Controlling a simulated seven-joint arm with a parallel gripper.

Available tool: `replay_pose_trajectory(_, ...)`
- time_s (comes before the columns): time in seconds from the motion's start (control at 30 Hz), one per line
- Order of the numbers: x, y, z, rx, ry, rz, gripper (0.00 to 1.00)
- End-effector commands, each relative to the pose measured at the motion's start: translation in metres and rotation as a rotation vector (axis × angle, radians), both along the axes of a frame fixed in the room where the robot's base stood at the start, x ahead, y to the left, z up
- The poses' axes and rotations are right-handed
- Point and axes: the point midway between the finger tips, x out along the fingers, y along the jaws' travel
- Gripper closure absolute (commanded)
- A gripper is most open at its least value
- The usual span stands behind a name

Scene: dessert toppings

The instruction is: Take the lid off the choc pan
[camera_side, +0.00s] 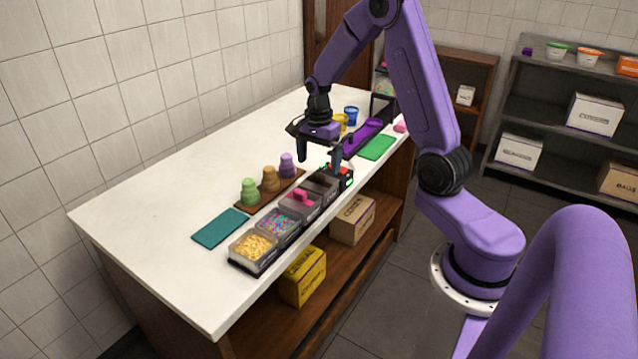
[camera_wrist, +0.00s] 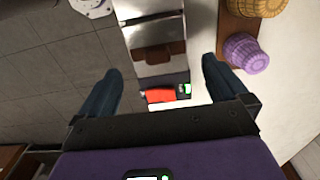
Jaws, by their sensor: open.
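A row of topping pans runs along the counter's front edge in the side view. The pan nearest its far end (camera_side: 323,186) has a dark grey top and looks like the choc pan; its contents are not clear there. In the wrist view a grey, shiny-topped pan with a brown strip (camera_wrist: 159,52) lies ahead of the fingers. I cannot tell the lid's edges from the pan. My gripper (camera_side: 319,159) is open and empty above the far end of the row. In the wrist view my gripper (camera_wrist: 160,88) has its fingers wide apart, with nothing between them held.
A red-and-green device (camera_side: 342,172) sits at the row's far end. Green, brown and purple stacked pieces stand on a wooden board (camera_side: 262,206) behind the pans. A teal mat (camera_side: 220,228), green mat (camera_side: 378,147) and blue cup (camera_side: 351,115) are also on the counter. The counter's left is clear.

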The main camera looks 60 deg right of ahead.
Motion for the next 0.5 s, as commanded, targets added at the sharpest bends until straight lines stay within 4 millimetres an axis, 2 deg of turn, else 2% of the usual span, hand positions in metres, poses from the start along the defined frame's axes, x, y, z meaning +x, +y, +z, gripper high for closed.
replay_pose_trajectory(0.3,-0.004,0.003,-0.040,0.001,0.004,0.000,0.00)
replay_pose_trajectory(0.5,-0.003,0.002,-0.051,0.000,0.001,0.000,0.00)
